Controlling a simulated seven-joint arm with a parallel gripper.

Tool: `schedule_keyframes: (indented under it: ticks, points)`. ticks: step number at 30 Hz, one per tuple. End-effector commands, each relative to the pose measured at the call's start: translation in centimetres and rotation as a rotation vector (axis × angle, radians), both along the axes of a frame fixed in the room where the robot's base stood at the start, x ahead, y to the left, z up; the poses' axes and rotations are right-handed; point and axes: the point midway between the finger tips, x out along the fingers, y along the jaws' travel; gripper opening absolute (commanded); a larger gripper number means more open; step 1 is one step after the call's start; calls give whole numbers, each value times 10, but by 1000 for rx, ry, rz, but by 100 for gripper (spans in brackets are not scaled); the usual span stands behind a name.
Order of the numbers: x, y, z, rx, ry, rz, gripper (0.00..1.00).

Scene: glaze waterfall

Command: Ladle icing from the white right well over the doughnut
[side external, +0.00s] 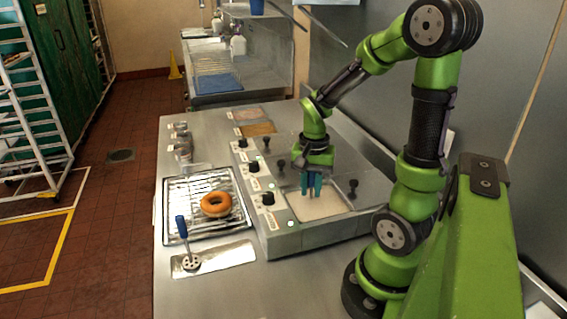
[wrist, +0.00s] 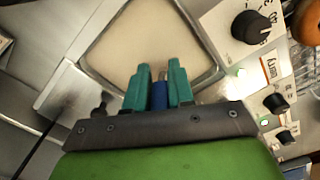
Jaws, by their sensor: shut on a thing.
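My gripper (side external: 311,184) hangs over the well of white icing (side external: 318,207) nearest the camera, its teal fingers pointing down. In the wrist view my gripper (wrist: 159,88) is shut on a blue handle (wrist: 159,97), with a grey metal part of the tool just beyond it. The ladle's bowl cannot be made out. The icing (wrist: 140,38) in the wrist view looks pale and smooth. The doughnut (side external: 215,204), golden brown and without visible icing, lies on a wire rack over a tray (side external: 172,238) left of the well unit.
An orange-brown well (side external: 258,129) lies farther back. Small metal containers (side external: 182,140) stand behind the rack.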

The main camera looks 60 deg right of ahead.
Motion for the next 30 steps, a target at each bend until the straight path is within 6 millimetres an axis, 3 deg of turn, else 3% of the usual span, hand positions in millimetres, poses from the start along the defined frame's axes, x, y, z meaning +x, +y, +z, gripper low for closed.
schedule_keyframes:
  ticks: [11,30]
  points:
    - [0,0,3,-1,-1,0,0]
    - [1,0,35,-1,-2,1,0]
